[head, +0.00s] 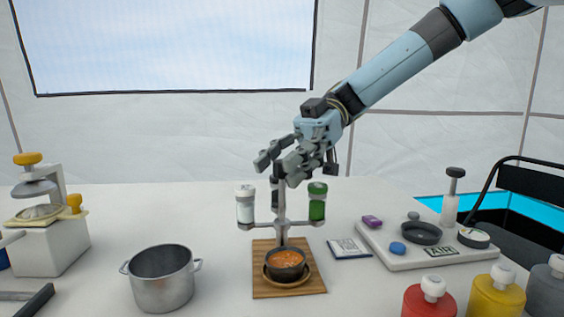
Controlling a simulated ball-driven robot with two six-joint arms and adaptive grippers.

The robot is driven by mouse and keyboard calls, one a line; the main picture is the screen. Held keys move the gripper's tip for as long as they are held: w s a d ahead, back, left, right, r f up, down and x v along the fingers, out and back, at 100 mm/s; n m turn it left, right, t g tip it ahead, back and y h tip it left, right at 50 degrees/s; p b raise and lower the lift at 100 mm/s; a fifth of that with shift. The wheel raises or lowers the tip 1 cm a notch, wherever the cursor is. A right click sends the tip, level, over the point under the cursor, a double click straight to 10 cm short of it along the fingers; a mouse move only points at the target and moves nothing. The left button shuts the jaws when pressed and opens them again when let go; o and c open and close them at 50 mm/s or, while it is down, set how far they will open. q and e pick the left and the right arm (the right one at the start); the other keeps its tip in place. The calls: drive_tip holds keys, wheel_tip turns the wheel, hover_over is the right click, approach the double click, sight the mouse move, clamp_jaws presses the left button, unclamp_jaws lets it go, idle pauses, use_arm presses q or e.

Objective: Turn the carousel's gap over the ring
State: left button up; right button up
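The carousel (281,217) is a grey upright post with side arms. It carries a white-lidded jar (245,207) on the left and a green jar (317,205) on the right. My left gripper is out of view.
A steel pot (163,285) stands left of the board and a press (46,230) farther left. A small card (349,248) and a white tray (400,262) with several items lie right. Red (429,302) and yellow (496,295) bottles stand front right.

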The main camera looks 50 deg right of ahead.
drive_tip(key=s+v, duration=0.1)
drive_tip(key=v, duration=1.1)
drive_tip(key=shift+w, duration=0.4)
